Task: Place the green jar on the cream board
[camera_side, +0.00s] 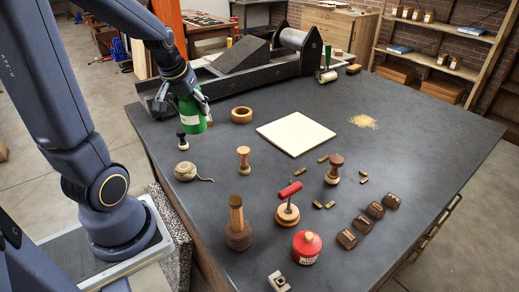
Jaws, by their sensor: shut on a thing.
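My gripper (186,97) is at the left side of the dark table, shut on the green jar (191,117). The jar is a green cylinder with a pale label, and the gripper fingers hide its upper part. It looks held above the table top, though the exact gap is hard to tell. The cream board (296,133) is a flat square lying on the table to the right of my gripper. Its surface is bare.
A wooden ring (242,115) lies between jar and board. A small dark-topped stamp (183,141) and a twine ball (185,171) are below the jar. A dark press (245,68) stands behind.

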